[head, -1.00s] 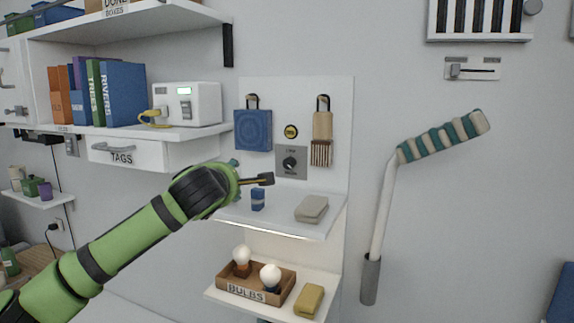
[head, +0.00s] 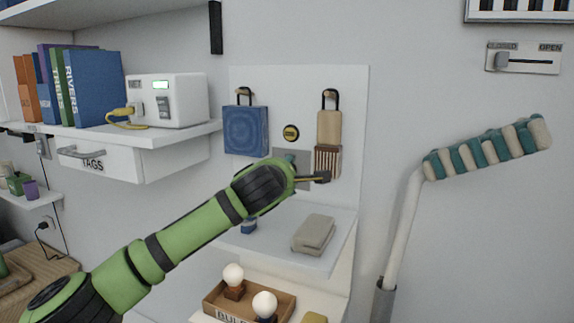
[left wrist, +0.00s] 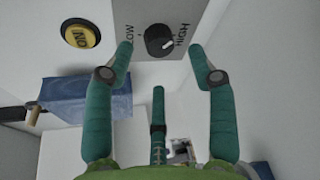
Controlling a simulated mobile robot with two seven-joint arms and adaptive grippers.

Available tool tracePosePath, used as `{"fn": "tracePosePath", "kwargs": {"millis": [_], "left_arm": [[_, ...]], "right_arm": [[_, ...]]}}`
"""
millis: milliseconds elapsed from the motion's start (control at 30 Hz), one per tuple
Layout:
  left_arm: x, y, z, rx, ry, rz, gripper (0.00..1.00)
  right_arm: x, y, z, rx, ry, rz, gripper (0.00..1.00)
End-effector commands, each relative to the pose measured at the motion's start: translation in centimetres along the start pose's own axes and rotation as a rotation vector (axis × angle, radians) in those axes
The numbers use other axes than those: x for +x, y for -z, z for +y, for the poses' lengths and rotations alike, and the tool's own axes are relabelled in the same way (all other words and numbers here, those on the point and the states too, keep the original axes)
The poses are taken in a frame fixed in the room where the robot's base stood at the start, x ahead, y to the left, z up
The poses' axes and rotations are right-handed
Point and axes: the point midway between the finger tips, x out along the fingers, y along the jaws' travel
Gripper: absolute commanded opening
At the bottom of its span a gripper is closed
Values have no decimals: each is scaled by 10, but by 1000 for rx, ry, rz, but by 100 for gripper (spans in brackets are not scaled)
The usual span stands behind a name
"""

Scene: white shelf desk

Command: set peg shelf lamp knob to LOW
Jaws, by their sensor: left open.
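The black lamp knob (left wrist: 158,40) sits on a grey plate (left wrist: 153,12) in the left wrist view. LOW is printed to its left and HIGH to its right. The knob's white mark points toward the HIGH side. My left gripper (left wrist: 161,52) is open, with one teal finger on each side of the knob and gaps between; no contact is visible. In the head view my left gripper (head: 291,160) is in front of the plate and hides the knob. My right gripper is in neither view.
A yellow ON button (left wrist: 80,34) is left of the plate. A blue hanging pad (head: 245,130) and a wooden brush (head: 329,130) flank it. The shelf below holds a grey block (head: 314,233) and a small blue item (head: 249,227).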

Motion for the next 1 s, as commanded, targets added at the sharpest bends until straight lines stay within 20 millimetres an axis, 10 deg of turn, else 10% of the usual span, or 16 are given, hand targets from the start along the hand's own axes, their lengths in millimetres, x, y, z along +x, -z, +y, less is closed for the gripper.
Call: {"fn": "tracePosePath", "kwargs": {"millis": [700,867,1000], "left_arm": [[40,0,0,1,0,-1,57],[40,0,0,1,0,-1,2],[40,0,0,1,0,-1,2]], "right_arm": [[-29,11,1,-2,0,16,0],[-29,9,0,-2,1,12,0],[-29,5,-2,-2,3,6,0]]}}
